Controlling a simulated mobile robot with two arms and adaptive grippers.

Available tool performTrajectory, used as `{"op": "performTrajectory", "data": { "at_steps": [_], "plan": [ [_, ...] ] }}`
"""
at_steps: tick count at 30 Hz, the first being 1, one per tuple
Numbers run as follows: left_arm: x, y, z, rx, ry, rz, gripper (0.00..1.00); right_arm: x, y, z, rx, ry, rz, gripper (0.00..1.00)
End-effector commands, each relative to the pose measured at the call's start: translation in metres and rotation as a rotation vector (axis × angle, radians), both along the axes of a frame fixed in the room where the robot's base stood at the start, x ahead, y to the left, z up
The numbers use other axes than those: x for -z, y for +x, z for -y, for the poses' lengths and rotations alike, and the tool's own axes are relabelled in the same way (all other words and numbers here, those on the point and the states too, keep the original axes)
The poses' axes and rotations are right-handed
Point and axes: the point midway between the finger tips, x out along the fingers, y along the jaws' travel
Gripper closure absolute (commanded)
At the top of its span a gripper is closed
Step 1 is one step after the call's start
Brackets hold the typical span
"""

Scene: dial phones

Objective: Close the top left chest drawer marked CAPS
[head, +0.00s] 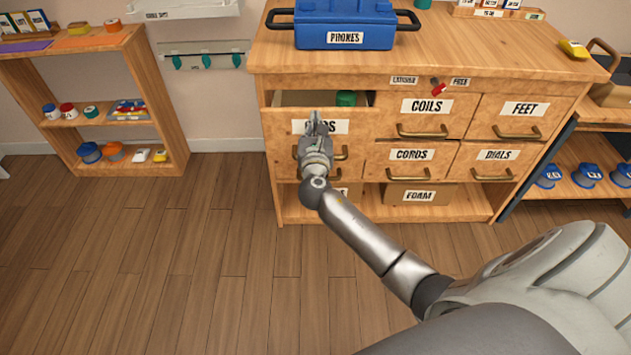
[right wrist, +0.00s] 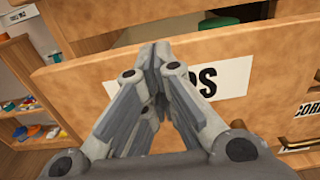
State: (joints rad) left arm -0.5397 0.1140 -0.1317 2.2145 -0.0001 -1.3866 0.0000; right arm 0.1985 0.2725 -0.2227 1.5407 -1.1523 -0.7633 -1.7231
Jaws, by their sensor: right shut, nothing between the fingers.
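The top left drawer (head: 284,126) of the wooden chest stands pulled out, its front ahead of the COILS drawer. Its white label is partly hidden by my right gripper; only the last letters read clearly. A green thing (head: 345,98) shows inside the drawer. My right gripper (head: 318,125) is shut and empty in front of the drawer front. In the right wrist view its fingertips (right wrist: 157,50) overlap the label (right wrist: 222,80) near the top edge of the drawer front (right wrist: 90,85); I cannot tell whether they touch. My left gripper is not in view.
The closed COILS drawer (head: 425,115) is to the right, with the FEET drawer (head: 517,118) beyond. A blue PHONES box (head: 345,25) and a red item (head: 438,88) are on or near the chest top edge. A shelf (head: 150,90) stands left. The floor (head: 150,270) is clear.

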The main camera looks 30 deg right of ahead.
Motion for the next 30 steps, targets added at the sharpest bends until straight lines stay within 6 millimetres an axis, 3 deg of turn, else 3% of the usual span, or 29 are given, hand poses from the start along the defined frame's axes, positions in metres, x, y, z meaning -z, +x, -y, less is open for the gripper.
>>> {"op": "performTrajectory", "data": {
  "at_steps": [6, 12, 30],
  "plan": [
    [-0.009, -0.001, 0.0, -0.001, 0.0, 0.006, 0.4, 0.001, 0.026, 0.016, 0.001, -0.002, -0.001, 1.0],
    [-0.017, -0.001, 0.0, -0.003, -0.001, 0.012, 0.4, 0.0, 0.039, 0.024, 0.0, -0.001, 0.0, 1.0],
    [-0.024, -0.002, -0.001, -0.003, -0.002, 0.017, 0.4, 0.0, 0.045, 0.027, 0.0, -0.001, -0.001, 1.0]
  ]
}}
